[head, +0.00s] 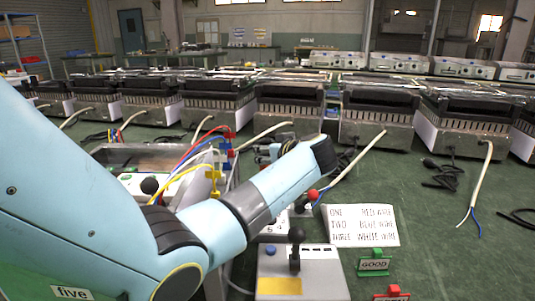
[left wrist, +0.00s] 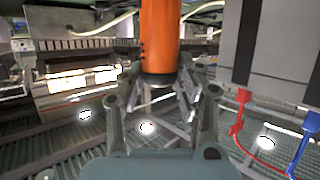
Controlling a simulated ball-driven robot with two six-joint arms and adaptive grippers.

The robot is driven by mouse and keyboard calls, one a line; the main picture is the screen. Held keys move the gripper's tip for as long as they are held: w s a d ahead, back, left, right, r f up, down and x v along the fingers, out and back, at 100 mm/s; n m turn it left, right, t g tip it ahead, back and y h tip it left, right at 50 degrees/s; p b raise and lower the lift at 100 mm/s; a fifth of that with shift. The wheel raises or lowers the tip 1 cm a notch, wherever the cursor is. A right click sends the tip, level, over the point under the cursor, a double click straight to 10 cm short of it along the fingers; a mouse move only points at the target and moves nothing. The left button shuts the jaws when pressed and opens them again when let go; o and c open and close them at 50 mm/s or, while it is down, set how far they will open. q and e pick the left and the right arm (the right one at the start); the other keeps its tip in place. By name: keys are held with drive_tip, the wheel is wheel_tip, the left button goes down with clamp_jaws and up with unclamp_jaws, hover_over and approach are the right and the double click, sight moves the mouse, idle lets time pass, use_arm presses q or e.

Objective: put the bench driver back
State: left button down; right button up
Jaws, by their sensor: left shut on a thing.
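An orange cylinder (left wrist: 160,38), which looks like the handle of the bench driver, stands between the fingers of my left gripper (left wrist: 160,82) in the left wrist view. The gripper is shut on it. Its lower end shows between the fingers and its upper end runs out of the frame. In the head view my left arm reaches across the middle, and my left gripper (head: 268,152) is mostly hidden behind the wrist, by the wires. I cannot make out the driver there. No holder for the driver can be told for sure. My right gripper is not in view.
An open metal case (head: 130,155) with coloured wires stands behind my left arm. A grey box with a black lever (head: 295,255), a wire-order card (head: 362,226), a green GOOD sign (head: 374,262) and a red sign (head: 392,293) are in front. Heater units (head: 375,110) line the back.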

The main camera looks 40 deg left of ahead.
use_arm(q)
drive_tip(key=c, duration=0.9)
unclamp_jaws()
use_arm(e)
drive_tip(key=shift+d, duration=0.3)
use_arm(q)
drive_tip(key=shift+r+p, duration=0.25)
drive_tip(key=shift+p, duration=0.05)
drive_tip(key=p+v, duration=0.1)
drive_tip(key=v, duration=1.1)
drive_tip(key=shift+f, duration=0.15)
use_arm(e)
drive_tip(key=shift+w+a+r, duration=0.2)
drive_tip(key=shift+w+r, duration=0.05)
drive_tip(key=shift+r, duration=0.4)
